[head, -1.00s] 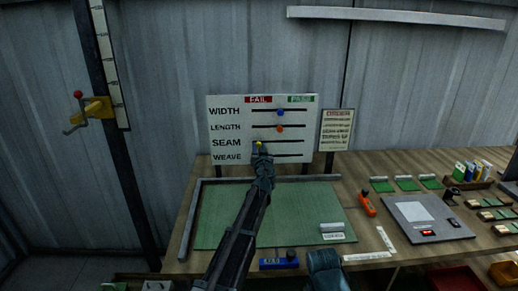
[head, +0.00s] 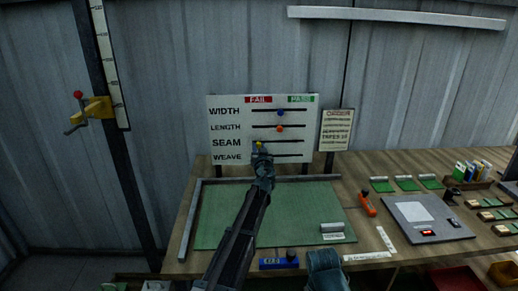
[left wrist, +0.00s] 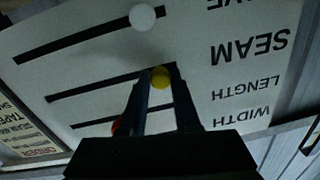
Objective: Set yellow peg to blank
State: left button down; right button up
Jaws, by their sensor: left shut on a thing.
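The white board (head: 225,150) on the back of the bench has slots labelled WIDTH, LENGTH, SEAM and WEAVE, with a red FAIL label above the left part and a green PASS label above the right. The yellow peg (head: 259,144) is near the left end of the SEAM slot, below FAIL. My left gripper (head: 260,151) is shut on it; the upside-down left wrist view shows the yellow peg (left wrist: 160,77) between the fingertips. The blue peg (head: 280,113) and orange peg (head: 279,128) sit mid-slot. A white peg (left wrist: 143,17) on WEAVE is hidden in the head view.
A green mat (head: 305,205) lies below the board, with a small roll (head: 332,227) on it. A notice (head: 337,130) stands right of the board. A grey scale (head: 410,218) and an orange-handled tool (head: 367,205) lie to the right. The SEAM slot right of the peg looks clear.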

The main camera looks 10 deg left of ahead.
dwell(0.3)
pick_arm(q)
jog(key=d, duration=0.2)
jog(key=w+d, duration=0.1)
jog(key=d, duration=0.2)
jog(key=w+d, duration=0.1)
jog(key=d, duration=0.2)
jog(key=shift+w+d, duration=0.1)
jog(key=shift+w, duration=0.1)
jog(key=c, duration=0.6)
grip_release()
jog(key=shift+s, duration=0.15)
jog(key=v, duration=1.3)
jog(key=shift+s+d, duration=0.1)
jog(key=shift+s, duration=0.15)
